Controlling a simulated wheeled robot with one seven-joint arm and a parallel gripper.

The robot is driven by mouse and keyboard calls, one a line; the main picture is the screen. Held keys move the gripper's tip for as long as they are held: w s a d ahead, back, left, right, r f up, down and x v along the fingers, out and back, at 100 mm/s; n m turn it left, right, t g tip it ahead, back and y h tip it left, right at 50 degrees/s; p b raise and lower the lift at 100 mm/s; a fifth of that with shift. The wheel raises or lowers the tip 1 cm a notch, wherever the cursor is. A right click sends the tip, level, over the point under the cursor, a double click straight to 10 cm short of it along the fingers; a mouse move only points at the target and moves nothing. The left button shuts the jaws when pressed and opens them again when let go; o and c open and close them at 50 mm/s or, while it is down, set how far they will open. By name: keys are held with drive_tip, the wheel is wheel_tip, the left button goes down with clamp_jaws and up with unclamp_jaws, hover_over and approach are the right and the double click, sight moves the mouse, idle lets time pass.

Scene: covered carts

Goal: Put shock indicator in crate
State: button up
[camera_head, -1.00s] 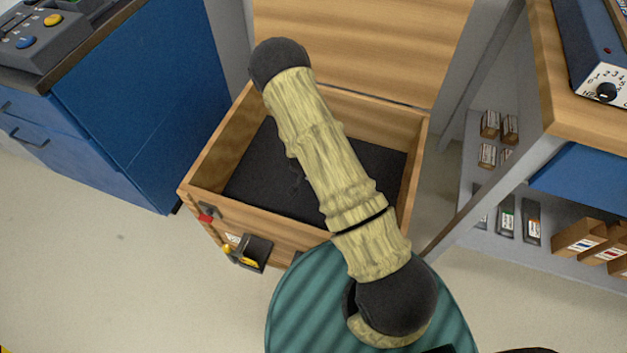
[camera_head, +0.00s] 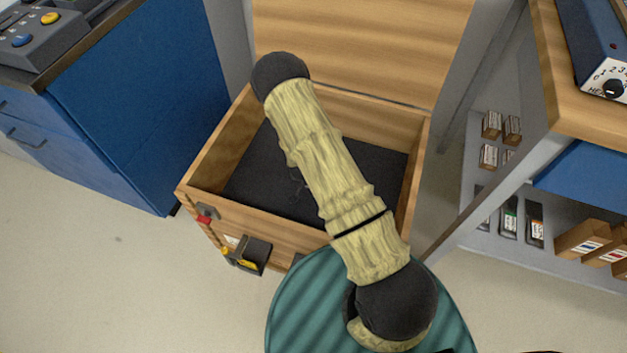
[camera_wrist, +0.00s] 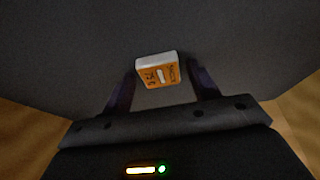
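The shock indicator (camera_wrist: 157,70) is a small orange and white block with dark lettering, seen in the wrist view against the dark crate lining. My gripper (camera_wrist: 163,75) has its two dark fingers spread on either side of it. A gap shows between the block and the right finger; the left finger is very near or touching it. The block's exact height above the lining is hard to tell. The crate (camera_head: 208,158) is an open wooden box with a dark lined floor and its lid raised behind. In the head view my arm crosses the crate and hides my gripper and the indicator.
A blue cabinet (camera_head: 150,110) stands left of the crate. A workbench (camera_head: 590,122) with shelves of small boxes (camera_head: 585,240) stands on the right. Latches (camera_head: 250,255) stick out from the crate's front. Pale floor (camera_head: 100,270) is clear at the front left.

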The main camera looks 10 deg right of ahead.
drive_tip(key=shift+r, duration=0.15)
drive_tip(key=p+v, duration=0.4)
drive_tip(key=v, duration=0.8)
idle(0.4)
wheel_tip(320, 180, up, 15)
drive_tip(key=s+n+y, duration=0.2)
drive_tip(key=n, duration=0.1)
drive_tip(key=s+d+r+n+g, duration=0.1)
drive_tip(key=s+d+r+n, duration=0.2)
drive_tip(key=s+r, duration=0.8)
drive_tip(key=shift+r+n, duration=0.4)
drive_tip(key=shift+r, duration=0.3)
